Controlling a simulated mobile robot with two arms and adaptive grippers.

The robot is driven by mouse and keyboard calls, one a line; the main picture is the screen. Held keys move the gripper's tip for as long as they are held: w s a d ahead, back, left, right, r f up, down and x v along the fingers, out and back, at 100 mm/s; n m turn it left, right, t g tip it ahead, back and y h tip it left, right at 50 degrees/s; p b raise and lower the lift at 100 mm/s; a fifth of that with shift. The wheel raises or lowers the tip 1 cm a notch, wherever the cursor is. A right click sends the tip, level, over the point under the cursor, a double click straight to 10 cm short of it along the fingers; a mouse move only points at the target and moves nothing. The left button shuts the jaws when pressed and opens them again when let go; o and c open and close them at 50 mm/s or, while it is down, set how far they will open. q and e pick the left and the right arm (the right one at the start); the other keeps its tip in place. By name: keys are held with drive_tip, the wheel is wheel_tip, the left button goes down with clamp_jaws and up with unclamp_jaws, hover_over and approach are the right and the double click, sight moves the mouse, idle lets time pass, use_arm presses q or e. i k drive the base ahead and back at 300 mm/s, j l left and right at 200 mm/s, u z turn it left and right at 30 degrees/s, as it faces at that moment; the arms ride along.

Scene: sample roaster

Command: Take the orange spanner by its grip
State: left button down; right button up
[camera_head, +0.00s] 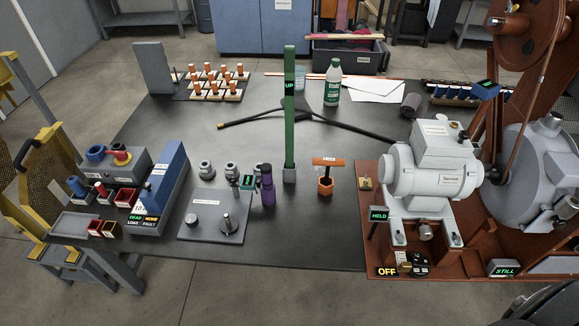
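The orange spanner (325,161) stands near the front middle of the dark table (330,233). Its orange crossbar carries a small white label and lies roughly level on top. Below it is an orange block-like socket (325,186) on the table; how the spanner's lower end sits in it is too small to tell. Neither of my grippers shows in the head view, so nothing is seen holding the spanner.
A tall green post (290,120) and a purple bottle-like item (268,188) stand left of the spanner. A grey motor (428,168) on a rust-red base (375,245) stands to its right. A long black bar (350,128) lies behind. The table just in front is clear.

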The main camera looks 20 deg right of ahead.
sight(327, 162)
drive_tip(key=i+l+z, duration=0.1)
drive_tip(key=l+z, duration=0.3)
drive_tip(key=i+l+z, duration=0.1)
drive_tip(key=z, duration=0.3)
drive_tip(key=i+l+z, duration=0.15)
drive_tip(key=z, duration=0.3)
drive_tip(key=i+l, duration=0.05)
drive_tip(key=l, duration=0.05)
